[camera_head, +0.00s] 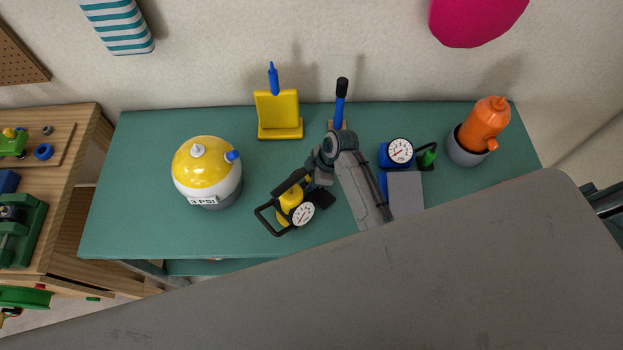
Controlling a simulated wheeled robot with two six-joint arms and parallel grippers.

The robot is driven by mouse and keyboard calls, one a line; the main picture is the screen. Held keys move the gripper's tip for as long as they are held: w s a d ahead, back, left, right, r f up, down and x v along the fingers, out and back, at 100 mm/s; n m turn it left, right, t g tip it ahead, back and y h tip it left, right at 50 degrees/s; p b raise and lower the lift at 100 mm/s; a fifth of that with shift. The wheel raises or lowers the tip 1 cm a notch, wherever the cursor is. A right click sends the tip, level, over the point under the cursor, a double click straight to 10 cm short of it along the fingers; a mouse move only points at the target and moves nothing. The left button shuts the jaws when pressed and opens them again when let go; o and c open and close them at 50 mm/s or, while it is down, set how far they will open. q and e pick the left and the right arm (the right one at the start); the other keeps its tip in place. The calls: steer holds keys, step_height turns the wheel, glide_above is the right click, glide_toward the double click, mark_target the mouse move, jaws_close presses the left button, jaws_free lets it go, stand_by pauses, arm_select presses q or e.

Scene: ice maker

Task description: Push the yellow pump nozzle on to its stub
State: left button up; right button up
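My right gripper (292,196) reaches down and left over the middle of the green table. A yellow part (285,213) with a white round gauge (303,214) sits between or just under its dark fingers. The overlap hides whether they are shut on it. Dark bars form a loop at its left. I cannot tell whether this yellow part is the pump nozzle, and its stub is not clearly seen. A yellow and white ball (207,170) marked "3 PSI" stands to its left, with a white stub (198,149) on top and a blue one (232,155) beside it. My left gripper is not in view.
On the green table (135,215), a yellow stand (278,112) holds a blue tool at the back. A blue gauge unit (389,156) with a green nozzle (428,155) and an orange bottle (483,123) in a grey cup stand right. A large grey surface hides the lower right.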

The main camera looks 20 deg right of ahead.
mark_target(307, 176)
jaws_close()
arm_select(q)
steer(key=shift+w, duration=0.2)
arm_select(e)
steer(key=shift+r, duration=2.5)
